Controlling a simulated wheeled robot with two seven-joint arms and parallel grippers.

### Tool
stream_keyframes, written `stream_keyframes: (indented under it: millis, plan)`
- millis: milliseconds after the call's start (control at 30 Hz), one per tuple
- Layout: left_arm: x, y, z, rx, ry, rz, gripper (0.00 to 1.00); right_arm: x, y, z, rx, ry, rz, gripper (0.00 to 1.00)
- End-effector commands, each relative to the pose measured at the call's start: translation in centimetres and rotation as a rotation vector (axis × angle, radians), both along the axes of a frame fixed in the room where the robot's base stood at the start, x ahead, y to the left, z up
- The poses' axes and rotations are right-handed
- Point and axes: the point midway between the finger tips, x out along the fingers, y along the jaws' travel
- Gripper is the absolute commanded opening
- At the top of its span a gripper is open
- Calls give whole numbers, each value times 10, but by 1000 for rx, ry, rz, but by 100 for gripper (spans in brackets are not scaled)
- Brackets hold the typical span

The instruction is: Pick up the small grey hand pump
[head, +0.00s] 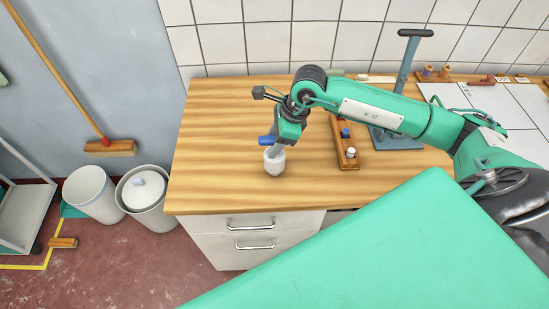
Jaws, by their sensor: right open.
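My right gripper (272,147) points down over the front left part of the wooden worktop. Its tip is right at a small whitish-grey round pot (274,167), and a grey pointed part shows at the pot's mouth. I cannot tell whether they touch. A blue piece (266,140) shows at the left of the gripper. No small grey hand pump can be made out for certain. A blue-grey upright with a black T-shaped handle (415,33) stands farther back right on a flat base, partly behind my right arm. My left gripper is not in view.
A wooden rack (350,160) with small bottles stands right of the pot. A large green surface (370,245) fills the front right. White bins (90,190) stand on the floor at left. The worktop's left part (215,150) is bare. A tiled wall closes the back.

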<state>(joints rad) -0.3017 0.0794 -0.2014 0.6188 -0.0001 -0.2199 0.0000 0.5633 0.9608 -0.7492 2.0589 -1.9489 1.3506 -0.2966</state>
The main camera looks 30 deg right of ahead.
Motion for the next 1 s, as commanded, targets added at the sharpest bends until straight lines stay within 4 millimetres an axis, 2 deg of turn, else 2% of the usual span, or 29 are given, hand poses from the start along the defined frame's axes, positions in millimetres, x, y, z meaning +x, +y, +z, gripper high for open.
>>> stream_keyframes:
  millis: [100,300,367,767,867,1000]
  plan:
    - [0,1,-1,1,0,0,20,0,0,0,0,0,0,49]
    - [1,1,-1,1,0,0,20,0,0,0,0,0,0,10]
    - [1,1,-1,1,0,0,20,0,0,0,0,0,-1,0]
    - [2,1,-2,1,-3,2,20,0,0,3,1,-1,0,0]
    - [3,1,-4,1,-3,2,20,1,0,9,1,-2,0,0]
    - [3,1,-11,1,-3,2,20,1,-1,26,1,-5,-1,0]
